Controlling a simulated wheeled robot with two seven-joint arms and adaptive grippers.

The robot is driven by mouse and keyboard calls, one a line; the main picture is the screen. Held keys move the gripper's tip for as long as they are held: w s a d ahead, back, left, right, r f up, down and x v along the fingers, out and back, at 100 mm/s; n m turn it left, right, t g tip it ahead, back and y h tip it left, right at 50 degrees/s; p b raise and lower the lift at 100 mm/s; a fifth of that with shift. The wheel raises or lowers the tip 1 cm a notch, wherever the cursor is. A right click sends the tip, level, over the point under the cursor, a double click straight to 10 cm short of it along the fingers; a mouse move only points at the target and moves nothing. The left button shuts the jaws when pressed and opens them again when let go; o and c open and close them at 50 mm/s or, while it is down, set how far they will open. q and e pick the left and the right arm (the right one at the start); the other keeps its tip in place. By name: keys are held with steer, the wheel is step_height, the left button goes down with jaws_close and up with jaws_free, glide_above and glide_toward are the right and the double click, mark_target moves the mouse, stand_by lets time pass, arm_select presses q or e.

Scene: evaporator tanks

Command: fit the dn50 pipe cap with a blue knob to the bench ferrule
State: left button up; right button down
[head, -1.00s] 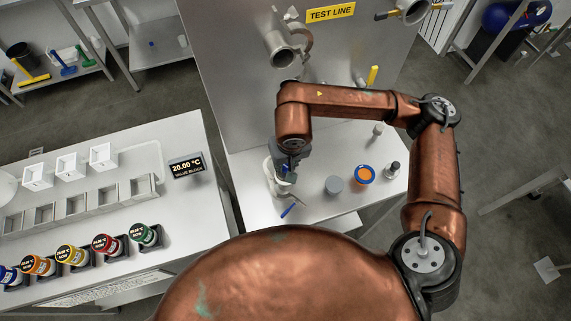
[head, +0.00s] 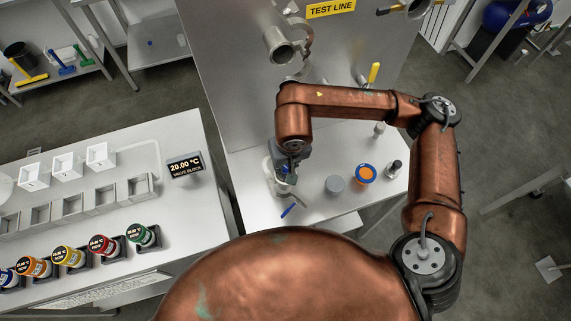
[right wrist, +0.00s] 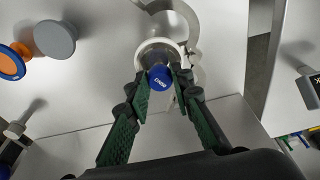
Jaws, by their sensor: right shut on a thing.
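My right gripper (head: 286,176) is over the front left of the test bench. In the right wrist view its two green-padded fingers (right wrist: 162,84) are closed on the sides of the blue knob (right wrist: 160,77) of the dn50 cap. A whitish ring (right wrist: 147,46) shows just beyond the knob, with metal clamp parts beside it. The cap's body is mostly hidden by the knob, so I cannot tell whether it is seated on the bench ferrule. In the head view the gripper hides most of this spot. My left gripper is not in view.
A blue-handled part (head: 288,211) lies in front. A metal pipe stub (head: 278,48) juts from the upright panel behind.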

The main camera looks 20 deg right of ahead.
steer(key=shift+f, duration=0.25)
steer(key=c, duration=1.6)
jaws_free()
steer(key=shift+r, duration=0.2)
steer(key=shift+r+p, duration=1.05)
steer(key=shift+r, duration=1.85)
